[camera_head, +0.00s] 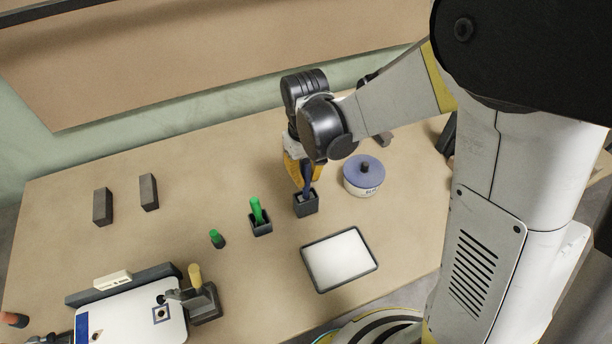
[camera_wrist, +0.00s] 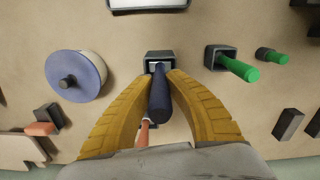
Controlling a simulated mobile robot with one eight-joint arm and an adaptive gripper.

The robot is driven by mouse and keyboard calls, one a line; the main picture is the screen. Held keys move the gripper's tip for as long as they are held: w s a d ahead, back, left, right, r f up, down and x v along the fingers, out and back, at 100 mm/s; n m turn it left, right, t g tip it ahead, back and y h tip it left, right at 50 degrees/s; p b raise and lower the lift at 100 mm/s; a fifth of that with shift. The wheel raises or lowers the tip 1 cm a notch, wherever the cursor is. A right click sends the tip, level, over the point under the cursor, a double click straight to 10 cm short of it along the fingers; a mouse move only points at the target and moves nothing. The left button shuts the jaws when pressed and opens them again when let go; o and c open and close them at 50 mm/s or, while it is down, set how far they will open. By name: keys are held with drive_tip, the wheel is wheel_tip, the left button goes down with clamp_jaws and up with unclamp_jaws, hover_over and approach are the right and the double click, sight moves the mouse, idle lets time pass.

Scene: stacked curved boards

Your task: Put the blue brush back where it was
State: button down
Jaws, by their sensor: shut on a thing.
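The blue brush (camera_head: 307,180) is upright in the grip of my gripper (camera_head: 303,168), over a small dark square holder (camera_head: 306,208). In the wrist view, the dark blue handle (camera_wrist: 160,98) lies between the two yellow fingers of my gripper (camera_wrist: 160,78), which are closed on it. Its lower end meets the opening of the square holder (camera_wrist: 148,56). I cannot tell how deep it sits or whether it touches the bottom.
A green brush (camera_head: 256,209) stands in a similar holder (camera_head: 262,229) to the left. A short green-topped piece (camera_head: 217,239) is beyond it. A round blue-lidded tub (camera_head: 363,174) is at the right, a white tray (camera_head: 340,260) in front. Two dark blocks (camera_head: 103,207) (camera_head: 149,192) stand far left.

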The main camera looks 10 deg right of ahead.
drive_tip(key=shift+f, duration=0.2)
drive_tip(key=c, duration=1.4)
unclamp_jaws()
wheel_tip(320, 180, up, 11)
drive_tip(key=p, duration=0.3)
drive_tip(key=shift+w+r, duration=0.1)
drive_tip(key=shift+w, duration=0.05)
drive_tip(key=shift+d+r, duration=0.1)
drive_tip(key=shift+r, duration=0.65)
drive_tip(key=shift+s+d+r+m+t, duration=0.85)
drive_tip(key=shift+s+d+r+t, duration=0.35)
drive_tip(key=shift+s+d, duration=0.85)
drive_tip(key=shift+s+d+r+m+t, duration=0.8)
drive_tip(key=shift+s+d+r+t, duration=0.6)
drive_tip(key=shift+d, duration=1)
drive_tip(key=shift+s+d+r+m+t, duration=0.85)
drive_tip(key=shift+s+d+t, duration=0.25)
drive_tip(key=shift+s+d, duration=1.05)
